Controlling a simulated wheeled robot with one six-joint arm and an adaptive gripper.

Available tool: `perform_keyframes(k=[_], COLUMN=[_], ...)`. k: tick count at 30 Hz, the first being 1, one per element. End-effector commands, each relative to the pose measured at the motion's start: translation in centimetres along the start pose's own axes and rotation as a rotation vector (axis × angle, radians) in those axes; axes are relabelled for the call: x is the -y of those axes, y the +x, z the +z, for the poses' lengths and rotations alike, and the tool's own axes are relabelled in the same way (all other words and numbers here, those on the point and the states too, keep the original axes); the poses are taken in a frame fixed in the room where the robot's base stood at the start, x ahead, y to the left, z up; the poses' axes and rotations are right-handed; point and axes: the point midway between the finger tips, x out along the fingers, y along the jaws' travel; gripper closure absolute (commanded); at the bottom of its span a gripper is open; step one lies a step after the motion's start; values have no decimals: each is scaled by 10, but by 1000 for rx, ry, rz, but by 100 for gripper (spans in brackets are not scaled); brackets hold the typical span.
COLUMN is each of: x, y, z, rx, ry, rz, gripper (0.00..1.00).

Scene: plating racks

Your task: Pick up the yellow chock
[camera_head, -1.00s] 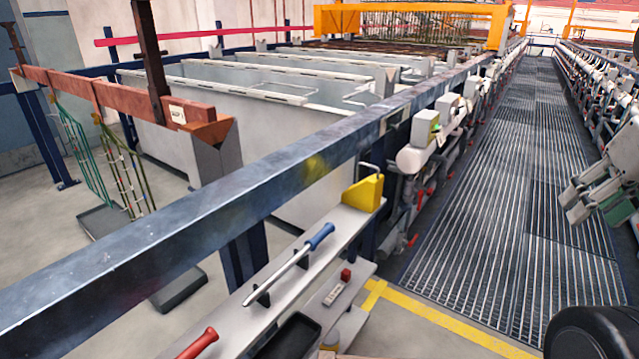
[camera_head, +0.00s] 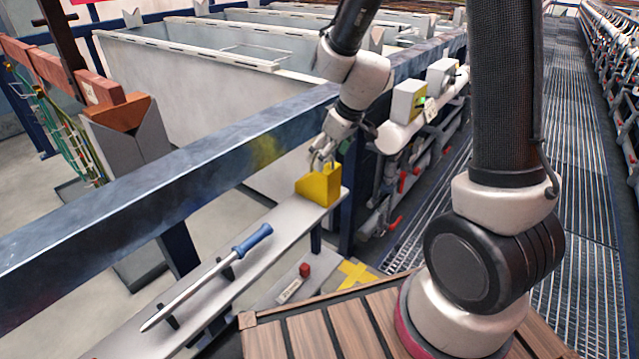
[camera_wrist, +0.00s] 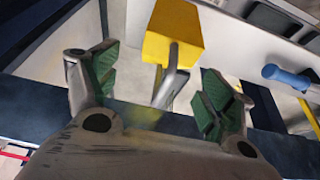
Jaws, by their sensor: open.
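The yellow chock (camera_head: 319,187) sits on the far end of the narrow light-grey shelf (camera_head: 262,222). It is wedge-shaped, and in the wrist view the chock (camera_wrist: 173,32) has a bent metal handle standing up from it. My gripper (camera_head: 325,155) is right above the chock in the head view. In the wrist view my gripper (camera_wrist: 160,88) is open, with green-padded fingers on either side of the handle. The handle lies between the fingers, and neither finger visibly touches it. The fingertips are partly hidden in the head view.
A blue-handled bar (camera_head: 215,270) rests in holders on the same shelf. A dark blue rail (camera_head: 180,190) runs behind the shelf, close to my gripper. A small red-topped item (camera_head: 304,271) is lower down. Grey tanks (camera_head: 190,95) stand beyond the rail.

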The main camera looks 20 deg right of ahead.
Motion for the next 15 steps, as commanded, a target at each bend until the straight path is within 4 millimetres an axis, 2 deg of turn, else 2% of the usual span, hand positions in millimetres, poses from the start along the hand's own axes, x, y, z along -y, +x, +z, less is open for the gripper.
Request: perform_keyframes(k=[10, 15], x=[6, 6], y=[50, 63], z=[1, 1], rx=[3, 1], ry=[2, 1], rz=[-1, 1], gripper=[18, 18])
